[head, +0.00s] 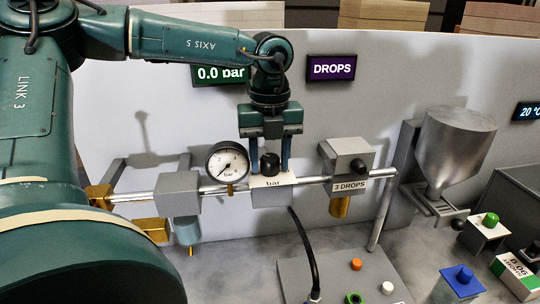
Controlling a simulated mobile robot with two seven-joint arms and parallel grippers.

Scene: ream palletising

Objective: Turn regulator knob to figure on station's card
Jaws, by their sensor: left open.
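The black regulator knob (269,163) sits on top of the regulator block on the horizontal pipe. My left gripper (271,168) comes down from above, open, with one finger on each side of the knob; I cannot tell whether they touch it. A white card (272,182) on the block's front reads "bar"; its figure is not readable. The round pressure gauge (228,162) is just left of the block, its needle too small to read surely. The green display (221,74) behind reads 0.0 bar, partly covered by my arm. My right gripper is not in view.
A grey unit marked "3 DROPS" (349,185) with its own dark knob stands right of the regulator. A metal hopper (453,150) is farther right. A black hose (305,250) rises in front. A panel with coloured buttons (355,264) and a blue-topped block (459,282) are at the front.

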